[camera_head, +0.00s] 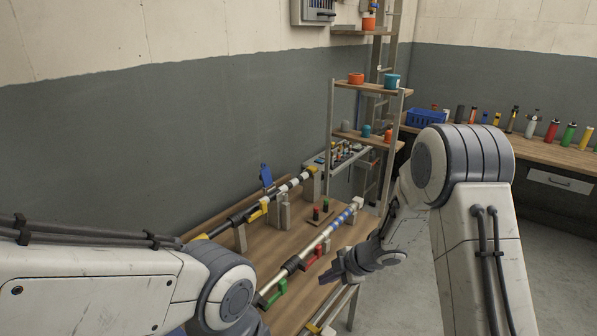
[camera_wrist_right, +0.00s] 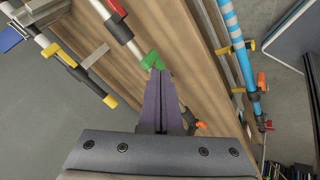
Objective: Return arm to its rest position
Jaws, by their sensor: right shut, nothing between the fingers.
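My right arm comes in from the right in the head view and bends down, with its gripper (camera_head: 343,268) near the right side of the wooden table (camera_head: 248,262). The right gripper is shut and empty. In the right wrist view its purple-grey fingers (camera_wrist_right: 161,104) are together, with a green clamp (camera_wrist_right: 150,60) just beyond the tips; I cannot tell whether they touch. My left arm crosses the lower left of the head view; its gripper is out of sight.
Long rods with blue-and-white bands (camera_head: 343,217) and yellow, red and green clamps lie on supports on the table. A shelf rack (camera_head: 368,138) stands behind. A workbench (camera_head: 540,152) at the right holds bottles and a blue crate (camera_head: 427,117). Grey floor lies between.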

